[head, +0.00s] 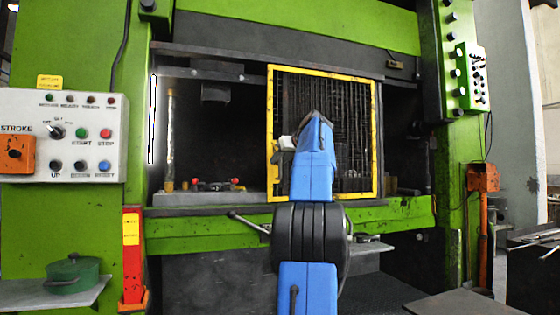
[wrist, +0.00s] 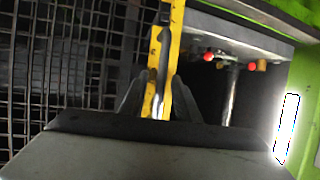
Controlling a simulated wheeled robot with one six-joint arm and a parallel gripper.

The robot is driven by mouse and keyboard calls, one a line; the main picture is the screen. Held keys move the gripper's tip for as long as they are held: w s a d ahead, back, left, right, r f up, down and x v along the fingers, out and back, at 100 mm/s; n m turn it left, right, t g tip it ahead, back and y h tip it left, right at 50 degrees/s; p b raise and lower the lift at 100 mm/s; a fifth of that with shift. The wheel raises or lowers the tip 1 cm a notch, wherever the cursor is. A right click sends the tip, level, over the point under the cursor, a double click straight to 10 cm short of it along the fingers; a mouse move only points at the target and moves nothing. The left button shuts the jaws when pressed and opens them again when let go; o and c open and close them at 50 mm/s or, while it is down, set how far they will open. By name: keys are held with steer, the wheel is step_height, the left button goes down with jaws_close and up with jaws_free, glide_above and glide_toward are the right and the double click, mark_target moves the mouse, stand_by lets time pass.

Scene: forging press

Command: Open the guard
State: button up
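The guard (head: 322,72) is a yellow-framed dark mesh panel. It stands upright across the right part of the press opening in the head view. My blue arm hides part of its mesh. In the wrist view its mesh (wrist: 60,75) fills the left and its yellow edge bar (wrist: 173,45) runs down the middle. My gripper (wrist: 158,98) has one dark finger on each side of this bar, and both look to be against it. A grey handle-like strip shows along the bar between the fingers. In the head view the fingertips are hidden near the guard's left edge.
The left part of the press opening is uncovered, with a grey bed (head: 200,198) and red-knobbed fittings (head: 215,184). A control panel (head: 70,135) is at left. A green pot (head: 72,274) sits on a shelf below it. A red post (head: 132,255) stands beside the shelf.

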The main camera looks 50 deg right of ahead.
steer(key=v, duration=1.7)
steer(key=shift+s, duration=0.15)
steer(key=w+a+f+g+y, duration=0.1)
steer(key=w+a+f+y, duration=0.15)
steer(key=a+f, duration=0.8)
steer(key=w+a+f+g+y, duration=0.1)
steer(key=w+a+f+g, duration=0.15)
steer(key=a+f, duration=0.75)
steer(key=w+a+f+y, duration=0.1)
steer(key=w+a+f, duration=0.4)
steer(key=a, duration=1)
steer(key=s+a+f+n+g, duration=0.1)
steer(key=s+a+f, duration=0.5)
steer(key=f, duration=0.4)
steer(key=s+a+f+n+g, duration=0.2)
steer(key=s+a+f, duration=0.2)
steer(key=a+f, duration=0.45)
steer(key=s+a+f, duration=0.2)
steer(key=s+f, duration=0.3)
steer(key=f, duration=0.3)
steer(key=s+a+f+n+g, duration=0.1)
steer(key=s+a+f, duration=0.2)
steer(key=s+f, duration=0.3)
step_height(320, 180, down, 3)
steer(key=shift+s+f+n+y, duration=0.15)
steer(key=shift+f+n+y, duration=0.1)
steer(key=shift+n+y, duration=0.1)
